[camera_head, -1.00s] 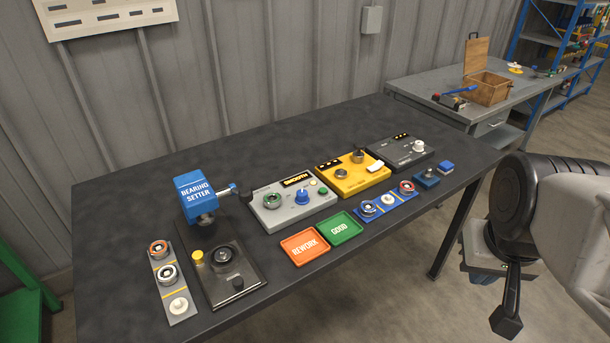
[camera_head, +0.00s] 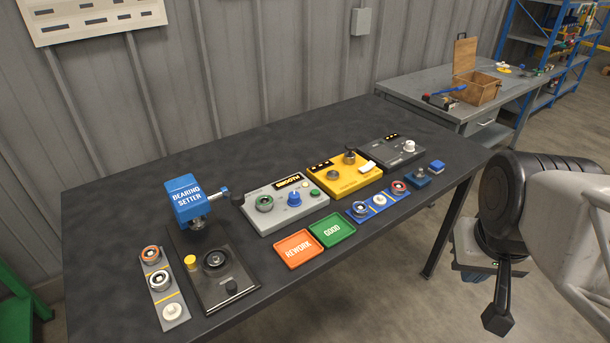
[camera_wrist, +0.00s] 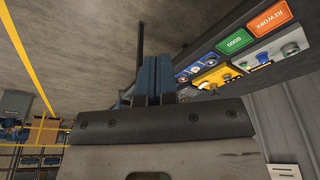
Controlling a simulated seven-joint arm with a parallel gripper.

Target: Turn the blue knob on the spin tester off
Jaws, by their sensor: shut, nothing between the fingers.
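The spin tester (camera_head: 287,208) is a light grey box on the dark bench, with a lit display reading SMOOTH. Its blue knob (camera_head: 294,199) stands between a ringed part (camera_head: 264,204) on the left and a green button on the right. The exact angle of the knob's pointer is too small to read. The blue knob also shows in the wrist view (camera_wrist: 262,57), off to the right of the fingers. My gripper (camera_wrist: 153,62) is shut and empty, well away from the tester. My arm is at the right of the head view, off the bench.
The blue bearing setter (camera_head: 186,193) stands left of the tester, the yellow box (camera_head: 345,178) right of it. The orange REWORK tray (camera_head: 296,250) and green GOOD tray (camera_head: 332,230) lie in front. A blue rack (camera_head: 378,202) and dark grey box (camera_head: 391,151) are farther right.

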